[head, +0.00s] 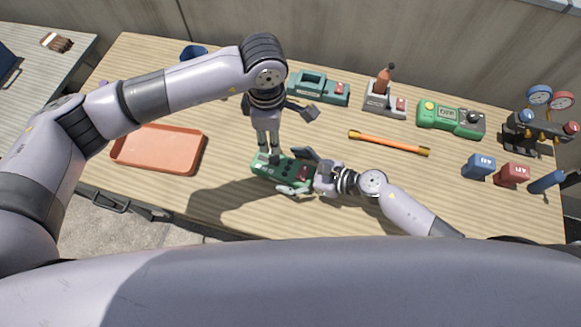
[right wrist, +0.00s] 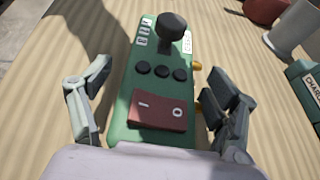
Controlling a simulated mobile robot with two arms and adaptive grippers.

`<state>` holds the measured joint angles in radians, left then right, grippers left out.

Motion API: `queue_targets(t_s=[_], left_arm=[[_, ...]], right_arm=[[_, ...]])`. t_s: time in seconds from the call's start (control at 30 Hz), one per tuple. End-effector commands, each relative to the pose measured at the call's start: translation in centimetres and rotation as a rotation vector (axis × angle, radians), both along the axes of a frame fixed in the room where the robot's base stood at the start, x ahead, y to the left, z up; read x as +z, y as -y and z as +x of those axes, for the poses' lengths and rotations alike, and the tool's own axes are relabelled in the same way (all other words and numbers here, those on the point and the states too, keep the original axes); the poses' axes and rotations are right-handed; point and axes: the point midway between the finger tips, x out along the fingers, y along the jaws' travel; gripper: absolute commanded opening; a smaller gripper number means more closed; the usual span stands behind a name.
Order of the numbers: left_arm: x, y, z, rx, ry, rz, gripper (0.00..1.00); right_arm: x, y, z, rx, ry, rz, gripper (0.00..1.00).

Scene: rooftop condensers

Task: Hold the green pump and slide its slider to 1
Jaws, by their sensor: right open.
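The green pump (head: 268,172) lies on the table in the lower middle of the head view. In the right wrist view the green pump (right wrist: 118,125) has a black knob (right wrist: 172,27), three black buttons and a red rocker switch (right wrist: 160,109) marked 1 and 0. My right gripper (head: 298,175) is open, with one finger on each side of the pump's near end; the right gripper (right wrist: 160,105) holds nothing firmly. My left gripper (head: 267,148) points down over the pump's far part. Whether its fingers are closed or touch the knob cannot be told.
An orange tray (head: 158,150) lies left. A teal device (head: 318,88), a grey device with an orange handle (head: 384,95) and another green device (head: 450,118) stand behind. An orange rod (head: 388,143) lies mid-table. Blue (head: 478,167) and red (head: 512,174) blocks are right.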

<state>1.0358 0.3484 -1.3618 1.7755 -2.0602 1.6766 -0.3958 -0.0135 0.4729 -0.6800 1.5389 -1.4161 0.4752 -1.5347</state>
Motion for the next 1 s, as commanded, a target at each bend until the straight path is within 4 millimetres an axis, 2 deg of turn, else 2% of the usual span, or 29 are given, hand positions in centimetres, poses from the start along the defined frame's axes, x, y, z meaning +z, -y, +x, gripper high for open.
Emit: queue_targets(t_s=[0.33, 1.0], left_arm=[[0.00, 0.01, 0.00, 0.000, 0.000, 0.000, 0.33], [-0.01, 0.00, 0.00, 0.000, 0.000, 0.000, 0.33]], right_arm=[[-0.10, -0.29, 0.15, 0.000, 0.000, 0.000, 0.81], [-0.14, -0.25, 0.12, 0.000, 0.000, 0.000, 0.36]])
